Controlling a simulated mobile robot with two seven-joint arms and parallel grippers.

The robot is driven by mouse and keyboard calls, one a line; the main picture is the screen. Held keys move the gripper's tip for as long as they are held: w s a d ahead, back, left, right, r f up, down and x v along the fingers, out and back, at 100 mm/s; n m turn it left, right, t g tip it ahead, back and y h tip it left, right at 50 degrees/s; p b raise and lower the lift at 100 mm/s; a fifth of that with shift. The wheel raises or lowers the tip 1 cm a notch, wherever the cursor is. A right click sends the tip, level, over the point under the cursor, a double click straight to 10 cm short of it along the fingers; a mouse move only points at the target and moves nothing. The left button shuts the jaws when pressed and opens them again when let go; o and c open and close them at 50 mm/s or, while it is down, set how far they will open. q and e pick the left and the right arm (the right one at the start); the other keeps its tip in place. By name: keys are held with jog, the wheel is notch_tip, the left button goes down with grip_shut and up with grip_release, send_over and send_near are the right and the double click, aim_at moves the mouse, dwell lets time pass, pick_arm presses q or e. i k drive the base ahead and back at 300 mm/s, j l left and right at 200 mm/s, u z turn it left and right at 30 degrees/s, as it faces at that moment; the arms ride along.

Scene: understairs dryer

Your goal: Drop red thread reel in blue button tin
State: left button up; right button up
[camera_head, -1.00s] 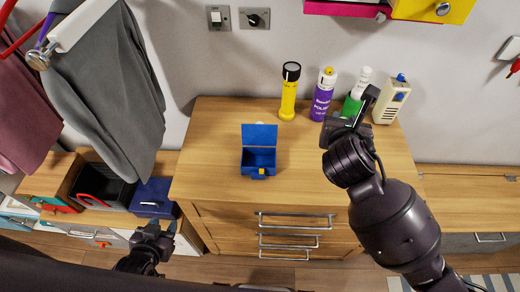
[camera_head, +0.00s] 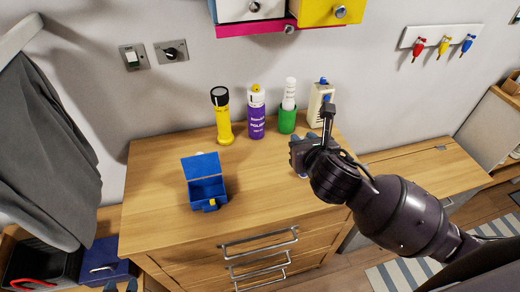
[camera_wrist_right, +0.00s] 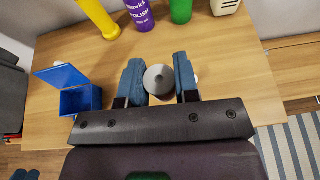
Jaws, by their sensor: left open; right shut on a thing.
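The blue button tin (camera_head: 207,190) stands on the wooden chest top with its lid raised. It also shows in the right wrist view (camera_wrist_right: 82,99), left of my right gripper. My right gripper (camera_head: 303,168) is above the chest top, to the right of the tin. In the right wrist view its blue fingers (camera_wrist_right: 158,82) are shut on a round, pale grey thing (camera_wrist_right: 158,78). No red shows on it, so I cannot tell whether it is the red thread reel. My left gripper (camera_head: 121,287) shows only its fingertips at the bottom edge, apart and empty.
A yellow torch (camera_head: 222,116), purple polish can (camera_head: 256,112), green-and-white bottle (camera_head: 287,112) and cream device (camera_head: 318,105) stand along the back of the chest top (camera_head: 250,200). Grey cloth (camera_head: 45,150) hangs at left. The chest top around the tin is clear.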

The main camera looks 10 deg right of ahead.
aim_at(213, 195)
jog(key=k, duration=0.5)
jog(key=k+u, duration=0.15)
jog(key=u, duration=0.8)
jog(key=l+u, duration=0.25)
jog(key=l, duration=0.95)
jog(key=i, duration=0.05)
